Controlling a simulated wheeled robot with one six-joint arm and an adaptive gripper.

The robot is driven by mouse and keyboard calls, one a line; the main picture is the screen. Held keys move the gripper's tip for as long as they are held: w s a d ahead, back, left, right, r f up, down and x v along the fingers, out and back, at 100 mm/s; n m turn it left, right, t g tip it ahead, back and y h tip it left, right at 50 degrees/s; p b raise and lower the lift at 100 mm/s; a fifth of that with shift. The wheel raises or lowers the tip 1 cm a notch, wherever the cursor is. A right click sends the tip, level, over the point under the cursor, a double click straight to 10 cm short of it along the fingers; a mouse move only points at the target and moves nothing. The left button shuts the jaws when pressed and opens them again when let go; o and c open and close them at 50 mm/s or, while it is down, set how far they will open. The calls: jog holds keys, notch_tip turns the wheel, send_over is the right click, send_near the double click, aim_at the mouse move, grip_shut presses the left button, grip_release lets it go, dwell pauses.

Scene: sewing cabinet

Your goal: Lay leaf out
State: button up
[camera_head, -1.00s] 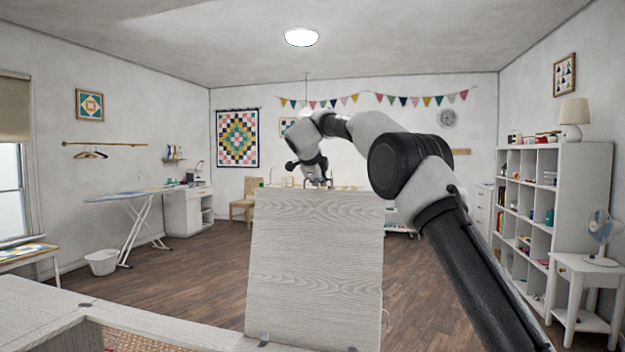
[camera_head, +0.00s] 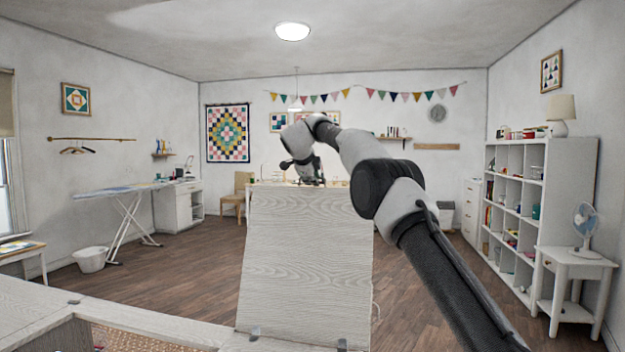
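The leaf (camera_head: 305,265) is a pale wood-grain panel standing steeply upright in the middle of the head view. Its lower edge meets the cabinet top (camera_head: 35,305) at small grey hinges (camera_head: 255,334). My gripper (camera_head: 312,180) is at the leaf's upper edge, near its middle. The fingers are small and partly hidden by the edge, so I cannot tell whether they are open or shut, or whether they touch the leaf.
The cabinet has an opening (camera_head: 130,338) at lower left. Open wooden floor (camera_head: 190,265) lies beyond it. An ironing board (camera_head: 130,192) and white basket (camera_head: 90,259) stand left. A shelf unit (camera_head: 515,215) and side table with fan (camera_head: 575,268) stand right.

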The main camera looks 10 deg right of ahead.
jog(key=shift+o, duration=0.4)
jog(key=shift+s+r, duration=0.15)
jog(key=shift+r, duration=0.05)
jog(key=v, duration=1.1)
jog(key=shift+s, duration=0.2)
jog(key=shift+a+r, duration=0.1)
jog(key=shift+a, duration=0.05)
